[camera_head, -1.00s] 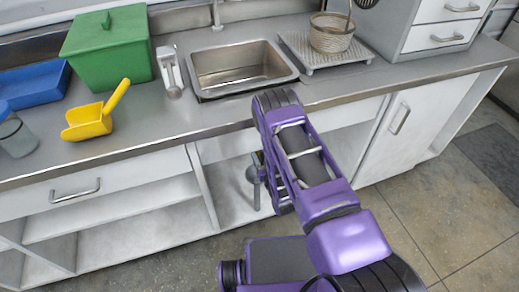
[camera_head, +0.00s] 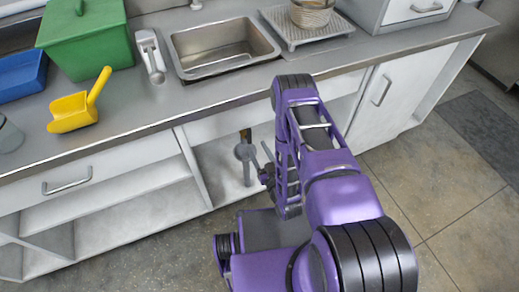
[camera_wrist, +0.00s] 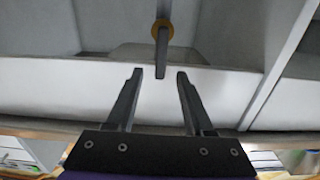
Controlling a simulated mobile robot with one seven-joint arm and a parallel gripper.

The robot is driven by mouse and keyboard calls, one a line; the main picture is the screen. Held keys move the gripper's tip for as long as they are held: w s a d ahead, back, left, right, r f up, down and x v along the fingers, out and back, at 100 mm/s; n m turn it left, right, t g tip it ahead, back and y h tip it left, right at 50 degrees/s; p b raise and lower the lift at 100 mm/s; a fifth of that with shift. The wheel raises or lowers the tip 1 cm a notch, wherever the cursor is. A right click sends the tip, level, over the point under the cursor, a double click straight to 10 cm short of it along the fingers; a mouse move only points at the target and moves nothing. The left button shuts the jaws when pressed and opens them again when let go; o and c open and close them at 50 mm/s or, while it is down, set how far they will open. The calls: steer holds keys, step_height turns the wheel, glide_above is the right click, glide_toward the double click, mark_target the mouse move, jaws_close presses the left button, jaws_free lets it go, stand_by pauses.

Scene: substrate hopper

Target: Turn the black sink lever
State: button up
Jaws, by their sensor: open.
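A dark lever (camera_wrist: 162,55) with a yellow-orange ring at its base shows in the wrist view. Its free end points toward my gripper (camera_wrist: 160,75), lying in line with the gap between the two fingertips. My gripper is open and empty, and I cannot tell whether the lever end is inside the gap or just beyond it. In the head view, my gripper (camera_head: 265,162) is at the open bay under the sink (camera_head: 222,45), beside a grey round part with a stem (camera_head: 245,153). My arm partly hides this area.
The counter's front edge (camera_head: 140,133) runs above the bay. White upright panels (camera_head: 193,168) flank it. A yellow scoop (camera_head: 78,108), green bin (camera_head: 85,38) and blue tray (camera_head: 22,75) stand on the counter. The floor at right (camera_head: 455,225) is clear.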

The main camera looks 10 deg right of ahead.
steer(key=shift+s+d+r+p, duration=0.15)
steer(key=shift+s+p, duration=0.35)
steer(key=shift+s, duration=0.1)
steer(key=shift+s, duration=0.1)
stand_by(0.3)
